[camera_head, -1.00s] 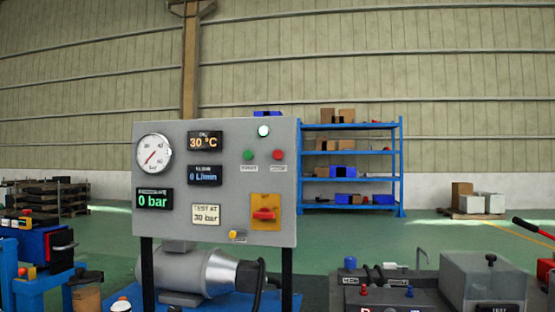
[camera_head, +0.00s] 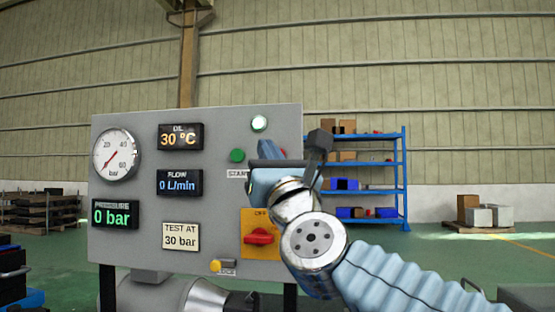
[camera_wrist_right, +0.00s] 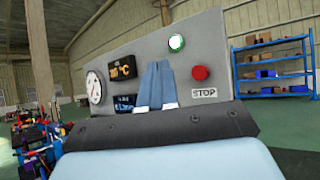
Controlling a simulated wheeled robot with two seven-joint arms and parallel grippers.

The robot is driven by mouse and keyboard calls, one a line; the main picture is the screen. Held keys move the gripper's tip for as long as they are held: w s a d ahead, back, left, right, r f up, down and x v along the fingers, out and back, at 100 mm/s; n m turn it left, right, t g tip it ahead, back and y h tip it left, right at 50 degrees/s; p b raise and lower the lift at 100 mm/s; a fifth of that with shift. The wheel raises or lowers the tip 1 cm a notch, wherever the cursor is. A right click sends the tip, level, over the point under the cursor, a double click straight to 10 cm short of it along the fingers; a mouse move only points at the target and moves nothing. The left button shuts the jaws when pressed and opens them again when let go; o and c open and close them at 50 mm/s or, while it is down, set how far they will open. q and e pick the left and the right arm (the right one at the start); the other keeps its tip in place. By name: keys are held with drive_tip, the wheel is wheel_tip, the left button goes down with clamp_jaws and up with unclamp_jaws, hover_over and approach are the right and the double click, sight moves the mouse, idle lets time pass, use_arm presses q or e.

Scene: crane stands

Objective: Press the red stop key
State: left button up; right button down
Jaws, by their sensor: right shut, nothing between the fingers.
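The grey control panel (camera_head: 145,240) stands upright on dark posts. The red stop key is a round button (camera_wrist_right: 200,73) above a STOP label (camera_wrist_right: 204,93) in the right wrist view; in the head view my right gripper and arm cover most of it. My right gripper (camera_head: 268,152) is in front of the panel's right part, and its fingers (camera_wrist_right: 157,80) show shut and empty in the wrist view, left of the red key. I cannot tell whether the fingertips touch the panel. A green start key (camera_head: 237,156) is just left of the gripper. My left gripper is not in view.
A red rotary switch on a yellow plate (camera_head: 260,236) and a small yellow knob (camera_head: 216,266) sit low on the panel. A white lamp (camera_head: 260,123) is above the keys. A pump motor is below. Blue shelves (camera_head: 404,180) stand far behind.

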idle(0.3)
drive_tip(key=w+d+p, duration=0.1)
drive_tip(key=w, duration=0.7)
drive_tip(key=shift+w+d, duration=0.3)
drive_tip(key=shift+d, duration=0.05)
drive_tip(key=shift+w, duration=0.15)
idle(1.7)
drive_tip(key=shift+w+d, duration=0.1)
drive_tip(key=shift+w, duration=0.15)
